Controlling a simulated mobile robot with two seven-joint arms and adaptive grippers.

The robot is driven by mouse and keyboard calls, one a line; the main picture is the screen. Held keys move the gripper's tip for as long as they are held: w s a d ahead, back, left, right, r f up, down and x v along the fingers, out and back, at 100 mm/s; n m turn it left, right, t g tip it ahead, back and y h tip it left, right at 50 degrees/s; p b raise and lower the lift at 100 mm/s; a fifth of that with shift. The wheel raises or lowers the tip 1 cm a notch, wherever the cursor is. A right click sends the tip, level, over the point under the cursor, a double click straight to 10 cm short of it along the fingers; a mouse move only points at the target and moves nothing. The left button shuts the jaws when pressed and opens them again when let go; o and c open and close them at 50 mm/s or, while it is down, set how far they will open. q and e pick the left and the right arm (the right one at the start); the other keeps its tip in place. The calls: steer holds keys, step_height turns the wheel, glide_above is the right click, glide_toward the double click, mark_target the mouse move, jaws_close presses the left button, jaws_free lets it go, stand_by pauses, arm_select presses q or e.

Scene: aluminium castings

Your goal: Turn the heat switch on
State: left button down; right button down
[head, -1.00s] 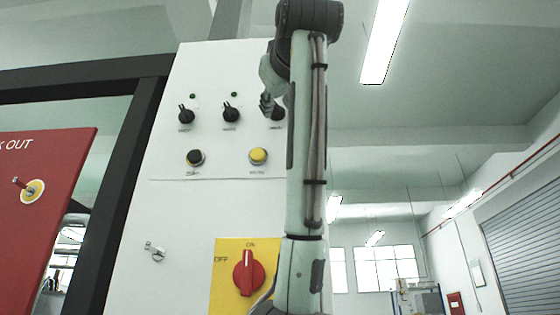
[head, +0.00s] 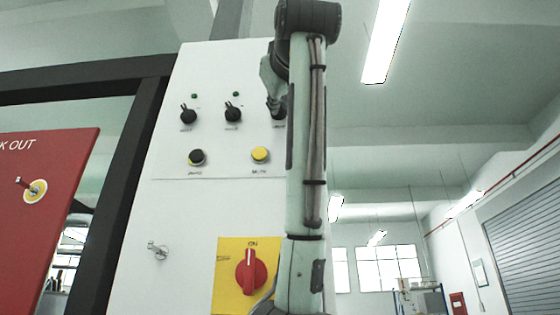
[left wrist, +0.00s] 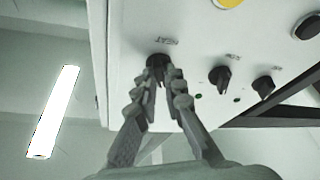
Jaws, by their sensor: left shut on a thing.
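My left gripper (head: 274,101) is at the rightmost knob (head: 278,113), which my arm partly hides. In the left wrist view, the fingers of my left gripper (left wrist: 160,72) are closed in around this black knob (left wrist: 158,59), one on each side. The left knob (head: 188,116) and the middle knob (head: 233,114) are untouched. My right gripper is out of view.
Below the knobs are a black button (head: 197,157) and a yellow button (head: 260,154). A red main switch (head: 251,272) sits on a yellow plate, close to my arm. A red lock-out board (head: 45,220) stands at left. Right of my arm is open room.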

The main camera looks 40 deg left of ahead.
arm_select(q)
steer(key=shift+s+a+m+t+h+b, duration=0.15)
steer(key=shift+m+t+h+b, duration=0.85)
steer(key=shift+m, duration=1.8)
steer(key=shift+s+a+m+t+h+b, duration=0.1)
steer(key=shift+m+t+h+b, duration=0.4)
steer(key=shift+m+h, duration=1.7)
steer(key=shift+s+a+m+t+h+b, duration=0.15)
steer(key=shift+m+t+h+b, duration=0.55)
steer(key=shift+m, duration=2.7)
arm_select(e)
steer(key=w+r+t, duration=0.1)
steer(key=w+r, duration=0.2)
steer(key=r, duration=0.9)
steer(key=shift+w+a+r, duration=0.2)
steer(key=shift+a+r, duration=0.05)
arm_select(q)
steer(key=shift+w, duration=0.15)
steer(key=c, duration=1.6)
jaws_free()
steer(key=v, duration=1.2)
steer(key=shift+f, duration=0.1)
